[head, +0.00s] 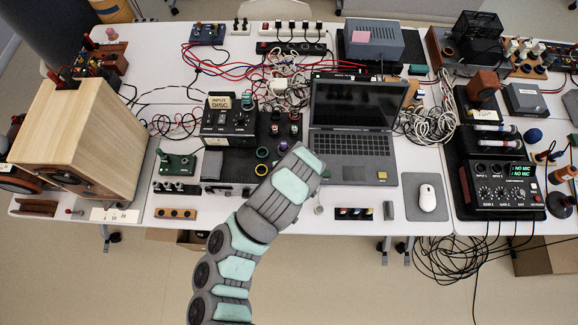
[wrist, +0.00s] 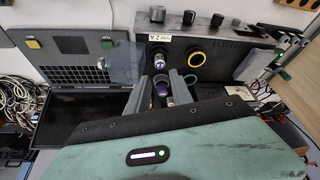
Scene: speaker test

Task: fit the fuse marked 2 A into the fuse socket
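The black panel (wrist: 228,48) carries a white label (wrist: 167,38) that appears to read fuse 2 A. Just below the label in the wrist view is a dark round fitting with a shiny bluish centre (wrist: 158,62); it looks like the fuse socket, but I cannot tell whether it holds anything. My gripper (wrist: 163,80) has its two grey fingers apart, over the purple-topped fitting (wrist: 160,88) beside the panel. I see no fuse clearly in it. A small rack (head: 354,213) with several small coloured pieces lies near the front edge; their markings are unreadable.
A yellow ring (wrist: 196,60) and a green ring (wrist: 190,78) stand close to the fingers. An open laptop (head: 352,155) is right of the panel. A wooden speaker (head: 90,135) stands at left, a mouse (head: 427,198) at right. Tangled cables (head: 432,118) lie behind.

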